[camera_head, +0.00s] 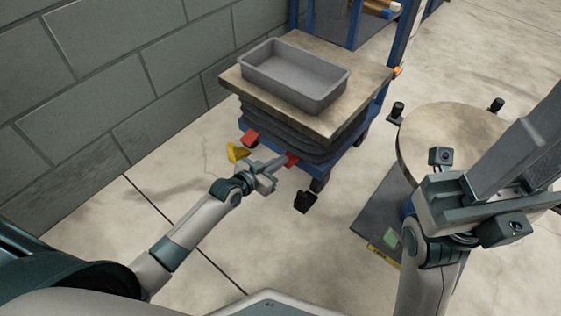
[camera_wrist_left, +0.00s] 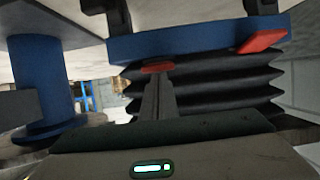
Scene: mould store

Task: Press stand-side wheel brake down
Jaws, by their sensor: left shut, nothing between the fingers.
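The lift cart (camera_head: 357,118) has two red brake tabs low on its near edge. The stand-side red brake (camera_head: 292,158) is right at the tips of my left gripper (camera_head: 281,160). In the left wrist view this brake (camera_wrist_left: 158,67) shows just beyond the shut, empty fingers (camera_wrist_left: 157,84); I cannot tell whether they touch. The other red brake (camera_head: 249,138) is nearer the wall and also shows in the left wrist view (camera_wrist_left: 263,41). My right gripper (camera_head: 500,190) is over the stand's side at right; its finger gap is unclear.
A grey tray (camera_head: 268,83) sits on the cart's wooden top (camera_head: 345,110). A yellow pedal (camera_head: 237,152) and a black pedal (camera_head: 305,202) stick out low at the cart. A round-topped stand (camera_head: 430,130) is at right. A block wall (camera_head: 100,80) is at left. Near floor is clear.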

